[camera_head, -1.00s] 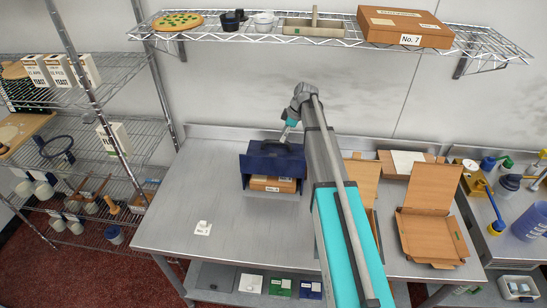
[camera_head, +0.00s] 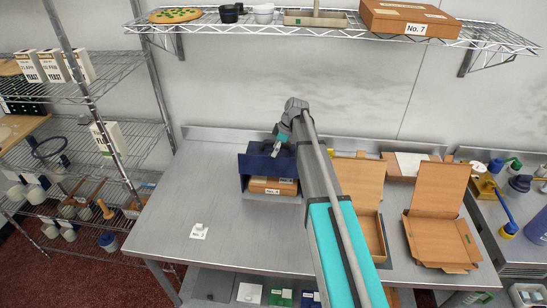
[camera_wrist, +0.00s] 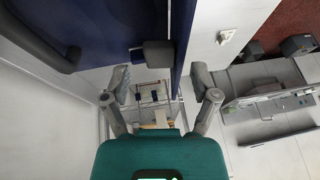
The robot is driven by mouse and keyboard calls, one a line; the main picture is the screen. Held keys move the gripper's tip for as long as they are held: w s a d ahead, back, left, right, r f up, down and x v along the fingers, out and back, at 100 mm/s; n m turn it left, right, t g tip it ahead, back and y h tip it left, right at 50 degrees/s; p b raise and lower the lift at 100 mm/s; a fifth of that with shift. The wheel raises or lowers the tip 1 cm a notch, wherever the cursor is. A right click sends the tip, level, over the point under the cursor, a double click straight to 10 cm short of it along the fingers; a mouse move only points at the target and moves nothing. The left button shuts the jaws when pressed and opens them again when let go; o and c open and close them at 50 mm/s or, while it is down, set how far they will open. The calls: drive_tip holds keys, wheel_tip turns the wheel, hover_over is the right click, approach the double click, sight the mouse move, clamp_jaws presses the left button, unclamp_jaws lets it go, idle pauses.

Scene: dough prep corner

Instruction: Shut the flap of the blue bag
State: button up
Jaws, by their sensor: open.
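The blue bag (camera_head: 256,166) stands on the steel table, with its open side facing the front. A cardboard box (camera_head: 272,186) with a numbered white label shows inside the opening. Its blue flap is up, clear of the opening; its exact edge is hard to make out. My gripper (camera_head: 280,142) is at the top of the bag, partly hidden by my arm. In the wrist view my gripper (camera_wrist: 164,92) is open with nothing between its fingers. The blue bag (camera_wrist: 110,22) fills the upper left there, with a dark strap and a dark grey tab close to the fingertips.
An open cardboard box (camera_head: 438,215) stands right of my arm, another (camera_head: 358,180) partly behind it. A small white numbered card (camera_head: 199,231) lies on the clear left part of the table (camera_head: 190,185). A wire shelf (camera_head: 230,27) with a No. 7 box (camera_head: 400,17) hangs above.

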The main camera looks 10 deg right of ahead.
drive_tip(key=shift+b+x, duration=0.5)
drive_tip(key=shift+x, duration=0.3)
drive_tip(key=shift+d, duration=0.1)
clamp_jaws()
